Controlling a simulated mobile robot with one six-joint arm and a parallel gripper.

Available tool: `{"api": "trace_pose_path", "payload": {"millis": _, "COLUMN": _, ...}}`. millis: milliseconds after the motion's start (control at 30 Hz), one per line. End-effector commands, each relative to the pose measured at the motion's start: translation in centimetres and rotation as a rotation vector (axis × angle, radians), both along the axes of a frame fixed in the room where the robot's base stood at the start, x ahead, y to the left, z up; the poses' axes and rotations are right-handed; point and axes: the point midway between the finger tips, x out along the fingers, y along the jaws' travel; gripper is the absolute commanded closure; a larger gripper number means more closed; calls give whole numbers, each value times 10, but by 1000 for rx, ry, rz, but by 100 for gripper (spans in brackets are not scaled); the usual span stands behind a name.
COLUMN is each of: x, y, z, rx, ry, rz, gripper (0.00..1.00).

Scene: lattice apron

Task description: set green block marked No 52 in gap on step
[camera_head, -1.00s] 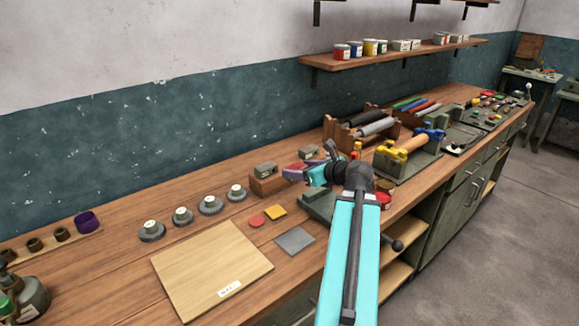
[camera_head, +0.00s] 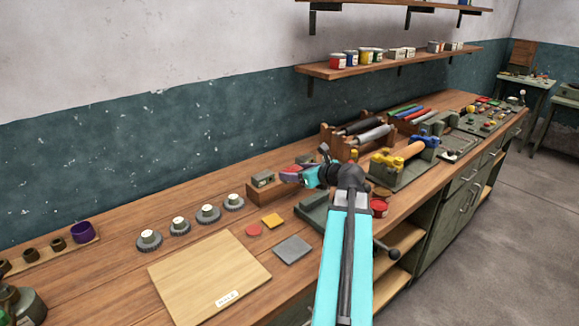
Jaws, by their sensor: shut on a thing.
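A wooden step (camera_head: 262,193) stands on the bench, left of my gripper. A grey-green block (camera_head: 263,179) sits on its left end, and another grey-green block (camera_head: 307,160) shows behind my gripper. Any marking on them is too small to read. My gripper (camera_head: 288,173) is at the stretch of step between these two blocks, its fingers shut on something. The held thing is mostly hidden by the fingers, so I cannot read a number on it or tell whether it touches the step. A small red patch shows at the fingertips.
A pale wooden board (camera_head: 210,275), a grey plate (camera_head: 293,249), a yellow tile (camera_head: 272,221) and a red disc (camera_head: 254,230) lie in front. Several grey knobbed discs (camera_head: 208,213) stand left of the step. A roller rack (camera_head: 345,140) and a yellow-clamped fixture (camera_head: 400,165) are to the right.

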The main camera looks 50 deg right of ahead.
Motion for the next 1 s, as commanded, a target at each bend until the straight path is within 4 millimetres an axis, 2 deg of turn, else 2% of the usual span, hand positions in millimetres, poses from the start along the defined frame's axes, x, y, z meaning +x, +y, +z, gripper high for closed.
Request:
{"api": "trace_pose_path", "payload": {"millis": 200, "x": 21, "y": -15, "z": 1, "rx": 0, "ry": -4, "rz": 0, "gripper": 86}}
{"api": "trace_pose_path", "payload": {"millis": 1000, "x": 84, "y": -62, "z": -7, "rx": 0, "ry": -3, "rz": -2, "gripper": 86}}
